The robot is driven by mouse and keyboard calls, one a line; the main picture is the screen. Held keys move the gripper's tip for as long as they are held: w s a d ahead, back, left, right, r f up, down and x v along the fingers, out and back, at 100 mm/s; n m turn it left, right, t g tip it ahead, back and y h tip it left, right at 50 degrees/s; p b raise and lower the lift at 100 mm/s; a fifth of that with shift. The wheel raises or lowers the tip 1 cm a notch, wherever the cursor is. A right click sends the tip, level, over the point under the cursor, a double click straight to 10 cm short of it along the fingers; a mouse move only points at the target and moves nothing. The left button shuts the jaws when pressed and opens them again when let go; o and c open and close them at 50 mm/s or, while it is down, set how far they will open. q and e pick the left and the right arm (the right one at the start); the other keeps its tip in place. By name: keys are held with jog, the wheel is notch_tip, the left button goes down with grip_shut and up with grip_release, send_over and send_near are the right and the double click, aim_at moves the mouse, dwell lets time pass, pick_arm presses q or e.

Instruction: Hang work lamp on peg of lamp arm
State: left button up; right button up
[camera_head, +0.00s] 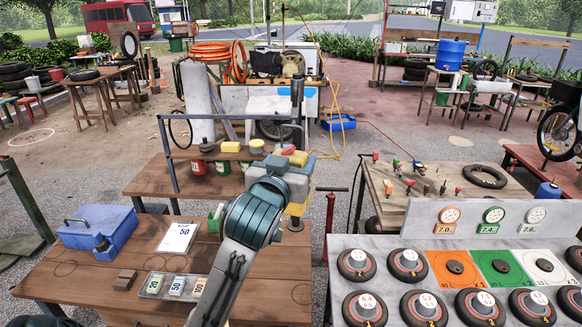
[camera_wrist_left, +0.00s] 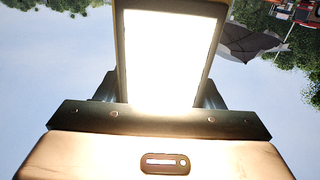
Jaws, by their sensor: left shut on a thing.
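My left gripper (camera_head: 287,180) is raised above the far right edge of the brown table, its arm coming up from below. It is shut on the work lamp, whose yellow edge (camera_head: 298,208) shows just under the gripper. In the left wrist view the lamp (camera_wrist_left: 168,55) is a brightly glowing white panel in a thin frame, between the fingers of my left gripper (camera_wrist_left: 160,98). A dark upright post (camera_head: 297,95) stands behind the gripper; I cannot tell if it is the lamp arm. No peg can be made out. My right gripper is not in view.
The brown table (camera_head: 110,275) carries a blue toolbox (camera_head: 98,228), a white card (camera_head: 178,237) and a tray.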

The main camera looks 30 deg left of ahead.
pick_arm(q)
jog(key=shift+a+b+x, duration=0.15)
jog(key=shift+b+x, duration=0.15)
jog(key=shift+x, duration=0.4)
jog(key=shift+a+b+x, duration=0.15)
jog(key=shift+b+x, duration=0.1)
jog(key=shift+x, duration=0.4)
jog(key=shift+w+a+f+b, duration=0.15)
jog(key=shift+w+a+b, duration=0.2)
jog(key=shift+w+a, duration=0.25)
jog(key=w, duration=0.1)
jog(key=w+a+f, duration=0.1)
jog(key=shift+w+a+b, duration=0.1)
jog(key=shift+w+b, duration=0.15)
jog(key=shift+b, duration=0.05)
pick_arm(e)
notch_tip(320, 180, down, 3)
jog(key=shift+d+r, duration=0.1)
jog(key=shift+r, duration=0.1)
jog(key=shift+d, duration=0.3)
pick_arm(q)
jog(key=o, duration=1.8)
jog(key=shift+o, duration=0.2)
